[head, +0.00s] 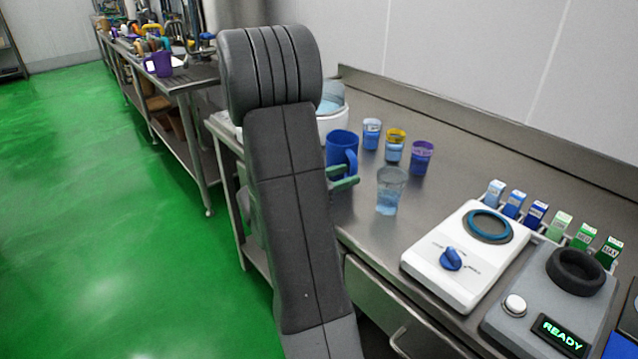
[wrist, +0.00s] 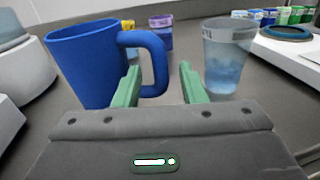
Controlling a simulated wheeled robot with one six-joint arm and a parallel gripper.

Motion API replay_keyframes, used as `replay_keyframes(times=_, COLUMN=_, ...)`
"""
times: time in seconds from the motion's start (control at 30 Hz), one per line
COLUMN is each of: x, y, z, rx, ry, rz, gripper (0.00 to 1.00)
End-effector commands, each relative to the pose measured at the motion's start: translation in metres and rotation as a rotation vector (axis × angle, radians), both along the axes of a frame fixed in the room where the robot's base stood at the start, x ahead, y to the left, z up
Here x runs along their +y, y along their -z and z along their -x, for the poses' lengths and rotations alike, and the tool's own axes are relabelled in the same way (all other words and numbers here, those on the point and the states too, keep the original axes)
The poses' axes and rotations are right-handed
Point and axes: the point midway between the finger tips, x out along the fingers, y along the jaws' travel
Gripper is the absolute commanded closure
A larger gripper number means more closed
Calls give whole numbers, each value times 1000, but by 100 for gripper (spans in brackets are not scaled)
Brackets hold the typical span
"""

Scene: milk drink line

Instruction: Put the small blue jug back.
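The small blue jug (head: 341,148) stands upright on the steel counter, left of a clear cup. In the wrist view the jug (wrist: 82,65) is at the left, its handle (wrist: 160,62) pointing right toward my fingers. My gripper (wrist: 160,70) is open, its green fingers apart. The left finger overlaps the handle in the picture, and a gap shows between the handle and the right finger. I cannot tell whether the left finger touches it. In the head view my gripper (head: 348,177) is just in front of the jug, partly hidden by my arm.
The clear cup (head: 390,191) with bluish liquid stands close to the right finger. Several small cups (head: 395,146) stand behind. A white device (head: 467,255), a grey device (head: 550,308) and several cartons (head: 536,212) are at the right. A white container (head: 331,118) is behind the jug.

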Motion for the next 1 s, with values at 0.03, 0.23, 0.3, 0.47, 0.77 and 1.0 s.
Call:
replay_keyframes(times=0.03, x=9, y=0, z=5, rx=0, ry=-5, rz=0, gripper=62)
replay_keyframes(times=0.23, x=34, y=0, z=22, rx=1, ry=-4, rz=-1, gripper=62)
replay_keyframes(times=0.3, x=42, y=0, z=27, rx=-1, ry=-3, rz=-1, gripper=62)
replay_keyframes(times=0.47, x=53, y=0, z=35, rx=-1, ry=-1, rz=-1, gripper=62)
replay_keyframes(times=0.77, x=58, y=0, z=39, rx=0, ry=1, rz=0, gripper=62)
replay_keyframes(times=1.0, x=58, y=0, z=39, rx=0, ry=1, rz=0, gripper=62)
